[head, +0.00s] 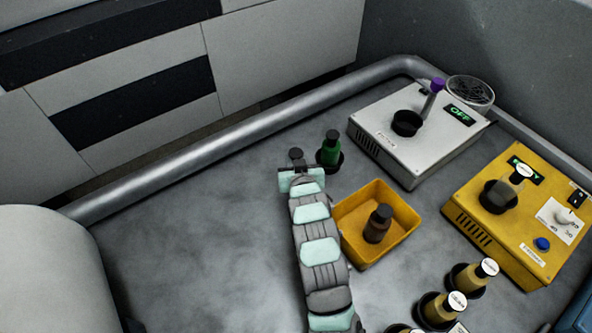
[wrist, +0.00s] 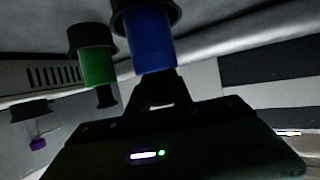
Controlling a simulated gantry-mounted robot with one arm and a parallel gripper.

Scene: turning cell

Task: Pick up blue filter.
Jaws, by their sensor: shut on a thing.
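The blue filter (wrist: 150,42) shows in the wrist view, which looks upside down. Its blue body meets a black round holder (wrist: 128,24) at the picture's top; I cannot tell whether it is lifted at all. My gripper (wrist: 157,88) is shut on its dark end. In the head view my gripper (head: 298,172) is at the far end of the arm, left of a green filter (head: 330,149). The blue body is hidden there by my gripper and arm. The green filter also shows in the wrist view (wrist: 98,68), close beside the blue one.
Several yellow bottles (head: 467,280) stand front right. The table's left side is clear.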

